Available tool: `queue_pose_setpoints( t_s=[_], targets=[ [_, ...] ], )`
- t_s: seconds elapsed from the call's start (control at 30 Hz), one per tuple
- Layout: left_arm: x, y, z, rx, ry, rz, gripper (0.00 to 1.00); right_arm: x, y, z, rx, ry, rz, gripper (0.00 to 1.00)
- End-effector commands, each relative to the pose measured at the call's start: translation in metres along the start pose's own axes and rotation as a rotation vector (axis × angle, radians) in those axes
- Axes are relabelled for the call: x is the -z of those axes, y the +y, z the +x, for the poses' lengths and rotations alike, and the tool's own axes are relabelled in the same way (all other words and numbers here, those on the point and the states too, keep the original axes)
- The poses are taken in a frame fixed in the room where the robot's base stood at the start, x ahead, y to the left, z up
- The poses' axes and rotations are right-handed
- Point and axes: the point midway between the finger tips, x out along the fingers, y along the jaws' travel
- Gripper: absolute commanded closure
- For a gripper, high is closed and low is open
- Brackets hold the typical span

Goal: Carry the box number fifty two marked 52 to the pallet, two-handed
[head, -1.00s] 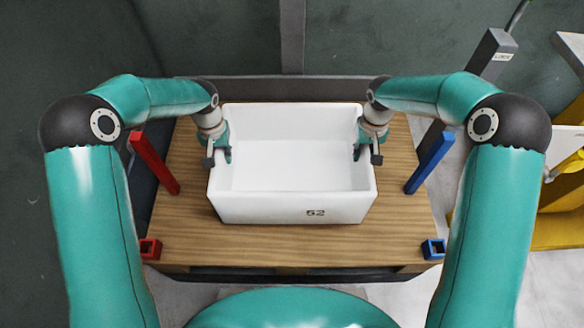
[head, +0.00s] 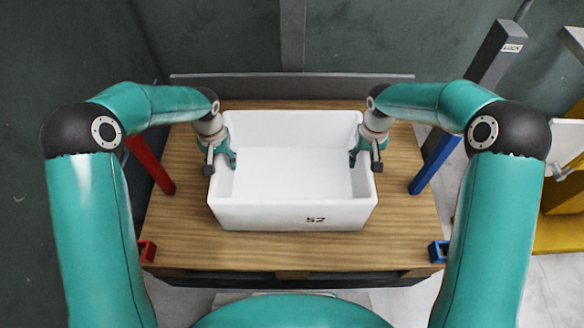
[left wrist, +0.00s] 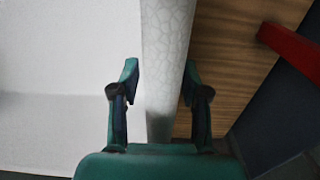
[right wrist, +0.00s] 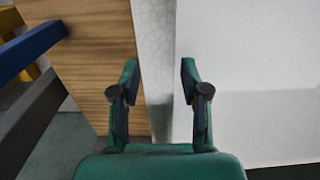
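The white open-topped box marked 52 (head: 252,217) is upright over the wooden top of the pallet (head: 185,245), near its middle; I cannot tell whether its bottom touches. It looks empty. My left gripper (head: 222,157) is at the box's left wall, with one finger inside and one outside; the left wrist view (left wrist: 160,75) shows the wall between the fingers. My right gripper (head: 364,157) is astride the right wall in the same way, as the right wrist view (right wrist: 160,75) shows.
A red post (head: 152,167) and red socket (head: 147,251) stand at the pallet's left. A blue post (head: 434,164) and blue socket (head: 438,251) stand at its right. A dark grey board (head: 290,88) runs behind. Yellow equipment (head: 562,235) stands far right.

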Motion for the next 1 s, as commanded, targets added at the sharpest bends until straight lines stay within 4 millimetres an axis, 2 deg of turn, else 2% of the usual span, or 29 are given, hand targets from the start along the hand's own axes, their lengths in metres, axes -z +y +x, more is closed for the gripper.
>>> queue_pose_setpoints(
  t_s=[0.2, 0.33, 0.47, 0.8, 1.0],
  targets=[
    [0.0, 0.0, -0.002, 0.0, 0.001, 0.0, 0.55, 0.0, 0.0, 0.0, 0.0, 0.0, 0.0, 0.55],
    [0.001, 0.0, -0.011, 0.001, 0.003, 0.0, 0.55, 0.0, 0.0, 0.0, 0.0, 0.0, -0.001, 0.55],
    [0.001, 0.0, -0.031, 0.0, 0.004, 0.0, 0.55, 0.0, 0.0, 0.0, 0.0, 0.0, -0.001, 0.55],
    [0.001, -0.001, -0.097, 0.0, 0.003, -0.002, 0.55, 0.0, -0.001, 0.0, 0.0, 0.0, -0.002, 0.55],
    [0.001, 0.0, -0.116, -0.001, 0.001, -0.002, 0.55, 0.001, -0.001, -0.001, 0.0, 0.001, -0.002, 0.55]
  ],
)
